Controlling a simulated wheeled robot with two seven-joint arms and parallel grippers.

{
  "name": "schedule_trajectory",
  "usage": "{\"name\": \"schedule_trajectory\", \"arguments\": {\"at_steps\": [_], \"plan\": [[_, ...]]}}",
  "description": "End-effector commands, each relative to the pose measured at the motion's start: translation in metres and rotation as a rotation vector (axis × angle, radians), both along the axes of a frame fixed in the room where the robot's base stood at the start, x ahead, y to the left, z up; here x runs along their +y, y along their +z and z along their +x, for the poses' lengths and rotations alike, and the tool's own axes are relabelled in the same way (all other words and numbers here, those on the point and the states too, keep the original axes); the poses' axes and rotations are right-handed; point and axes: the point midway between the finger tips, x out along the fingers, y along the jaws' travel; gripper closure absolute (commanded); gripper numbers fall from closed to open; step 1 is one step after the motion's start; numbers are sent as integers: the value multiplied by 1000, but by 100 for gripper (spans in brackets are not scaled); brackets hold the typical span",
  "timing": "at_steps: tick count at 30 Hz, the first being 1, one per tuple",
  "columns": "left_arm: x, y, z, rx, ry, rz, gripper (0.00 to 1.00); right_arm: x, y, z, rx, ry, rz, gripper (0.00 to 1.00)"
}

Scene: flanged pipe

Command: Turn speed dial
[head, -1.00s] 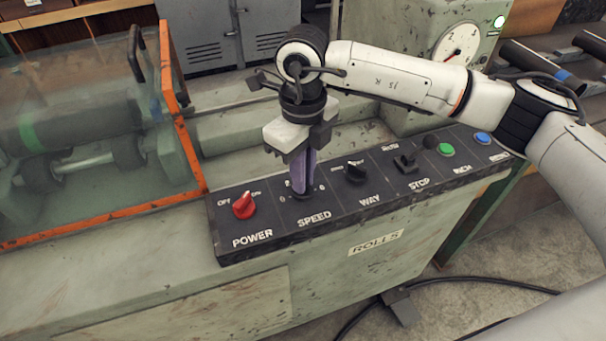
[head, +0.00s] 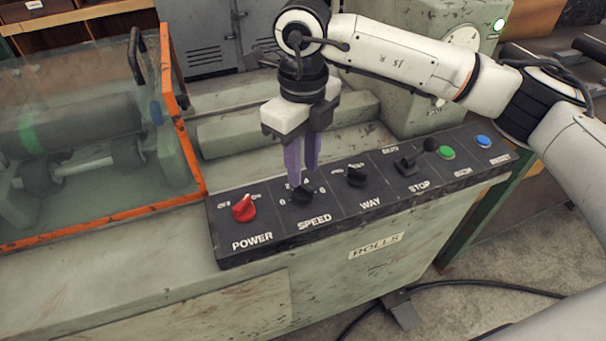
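The SPEED dial (head: 302,196) is a small black knob on the dark control panel (head: 262,247), between the POWER and WAY controls. White numbers around it are partly hidden behind my gripper. My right gripper (head: 302,176) points down just above the dial, with two purple fingers. A narrow gap shows between the fingers, and nothing is seen held in it. The fingertips look slightly above and behind the knob; whether they touch it is hard to tell. My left gripper is out of view.
A red POWER knob (head: 243,208) sits left of the dial. The WAY knob (head: 357,176), STOP lever (head: 407,164), green button (head: 446,153) and blue button (head: 484,141) lie to the right. An orange-framed clear guard (head: 186,150) stands at left.

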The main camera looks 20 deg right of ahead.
Motion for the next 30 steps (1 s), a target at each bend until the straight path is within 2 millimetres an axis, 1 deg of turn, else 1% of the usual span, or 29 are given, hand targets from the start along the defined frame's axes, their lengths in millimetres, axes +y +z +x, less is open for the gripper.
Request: {"name": "schedule_trajectory", "arguments": {"at_steps": [1, 6, 9, 12, 16, 27, 30], "plan": [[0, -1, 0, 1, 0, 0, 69, 0, 12, 1, -6, 0, 1, 72], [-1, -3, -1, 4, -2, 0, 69, 1, 42, 0, -3, 1, 1, 72], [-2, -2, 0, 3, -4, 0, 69, 0, 55, 1, -2, 1, 0, 72], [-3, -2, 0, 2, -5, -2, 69, 0, 62, 0, -1, 1, 1, 72], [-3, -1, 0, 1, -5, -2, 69, 0, 64, 0, 0, 1, 0, 72], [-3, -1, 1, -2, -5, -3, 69, 0, 64, 0, 0, 0, 0, 72], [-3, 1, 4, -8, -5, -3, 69, 0, 64, 0, 0, 1, 0, 72]]}}
